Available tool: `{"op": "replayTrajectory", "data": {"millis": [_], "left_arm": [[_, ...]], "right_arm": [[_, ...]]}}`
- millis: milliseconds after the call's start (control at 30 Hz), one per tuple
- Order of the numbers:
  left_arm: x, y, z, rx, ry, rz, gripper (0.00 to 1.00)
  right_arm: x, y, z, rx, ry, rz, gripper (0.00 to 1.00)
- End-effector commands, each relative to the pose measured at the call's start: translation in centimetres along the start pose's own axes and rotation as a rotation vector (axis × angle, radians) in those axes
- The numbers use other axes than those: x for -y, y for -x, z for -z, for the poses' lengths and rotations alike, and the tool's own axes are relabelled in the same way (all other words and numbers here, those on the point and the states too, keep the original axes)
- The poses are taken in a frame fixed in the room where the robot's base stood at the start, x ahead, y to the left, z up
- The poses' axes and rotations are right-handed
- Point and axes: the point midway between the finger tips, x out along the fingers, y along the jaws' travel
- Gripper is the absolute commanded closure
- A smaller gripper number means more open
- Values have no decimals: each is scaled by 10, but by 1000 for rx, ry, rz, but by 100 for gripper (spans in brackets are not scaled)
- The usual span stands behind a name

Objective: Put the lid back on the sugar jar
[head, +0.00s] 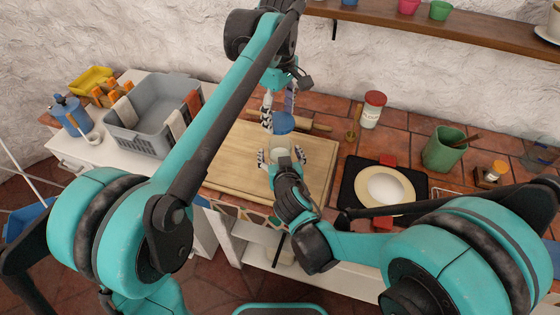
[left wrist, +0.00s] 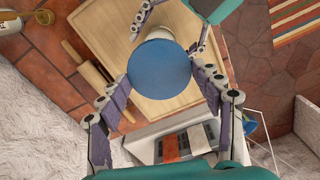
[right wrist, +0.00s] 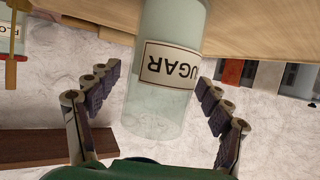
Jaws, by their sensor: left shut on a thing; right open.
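The glass sugar jar (head: 281,152) stands on the wooden board, and its label (right wrist: 172,65) shows upside down in the right wrist view. The blue lid (head: 283,123) is above the jar in the head view; the left wrist view shows it (left wrist: 160,70) from above, hiding most of the jar. My left gripper (head: 281,104) is shut on the lid, one finger on each side. My right gripper (right wrist: 158,88) is open, its fingers either side of the jar with gaps. No lid shows at the jar's rim in the right wrist view.
The wooden board (head: 230,165) has a rolling pin (head: 310,123) at its back. A red-lidded flour jar (head: 371,110), a plate on a black mat (head: 355,180) and a green pot (head: 445,148) stand to the right. A grey crate (head: 150,128) stands left.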

Motion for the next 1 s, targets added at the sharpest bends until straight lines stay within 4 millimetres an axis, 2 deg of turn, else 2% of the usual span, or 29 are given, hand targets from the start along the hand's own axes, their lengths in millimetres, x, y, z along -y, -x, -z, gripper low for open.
{"op": "replayTrajectory", "data": {"millis": [100,400,533,800,1000], "left_arm": [[0,0,0,0,0,0,49],[0,0,0,0,0,0,49],[0,-6,0,0,0,0,49],[-1,-45,1,2,0,2,49],[-1,-50,1,2,0,2,49]], "right_arm": [[0,0,0,0,0,0,21],[0,0,0,0,0,0,98],[0,0,0,0,0,0,98],[0,0,0,1,0,0,98],[0,0,0,1,-1,-1,98]]}}
